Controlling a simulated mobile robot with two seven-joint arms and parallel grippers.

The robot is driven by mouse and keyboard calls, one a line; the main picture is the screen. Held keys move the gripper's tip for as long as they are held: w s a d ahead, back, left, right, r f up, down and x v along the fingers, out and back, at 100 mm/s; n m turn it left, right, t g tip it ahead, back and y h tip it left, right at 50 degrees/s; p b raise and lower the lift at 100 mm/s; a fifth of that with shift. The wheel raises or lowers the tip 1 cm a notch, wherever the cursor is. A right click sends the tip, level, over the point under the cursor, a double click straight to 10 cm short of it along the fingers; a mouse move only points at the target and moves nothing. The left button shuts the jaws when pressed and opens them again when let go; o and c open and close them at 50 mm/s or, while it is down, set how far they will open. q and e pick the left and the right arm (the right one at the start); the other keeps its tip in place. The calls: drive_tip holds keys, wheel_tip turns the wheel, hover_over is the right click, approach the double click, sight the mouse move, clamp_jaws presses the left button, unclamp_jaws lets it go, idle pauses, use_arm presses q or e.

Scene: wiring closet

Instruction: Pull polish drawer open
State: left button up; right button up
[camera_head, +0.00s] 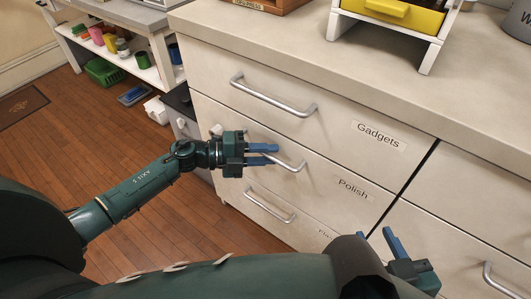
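The polish drawer (322,195) is the middle drawer of the left cabinet column, labelled "Polish" (353,189). Its front looks flush with its neighbours. Its silver bar handle (291,165) slants across the front, partly hidden by my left gripper. My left gripper (264,154) is at the handle, with its two blue fingers a small gap apart and overlapping the bar. I cannot tell whether the fingers touch it. My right gripper (403,254) is low at the right, fingers spread and empty, away from this handle.
The "Gadgets" drawer (330,128) is above and another handled drawer (267,208) below. The countertop (300,45) holds a white rack with a yellow bin (405,13). A shelf unit (145,72) stands at the back left. Wooden floor (105,135) is open at left.

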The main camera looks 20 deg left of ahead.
use_arm(q)
clamp_jaws()
drive_tip(key=shift+s+a, duration=0.1)
drive_tip(key=shift+s, duration=0.05)
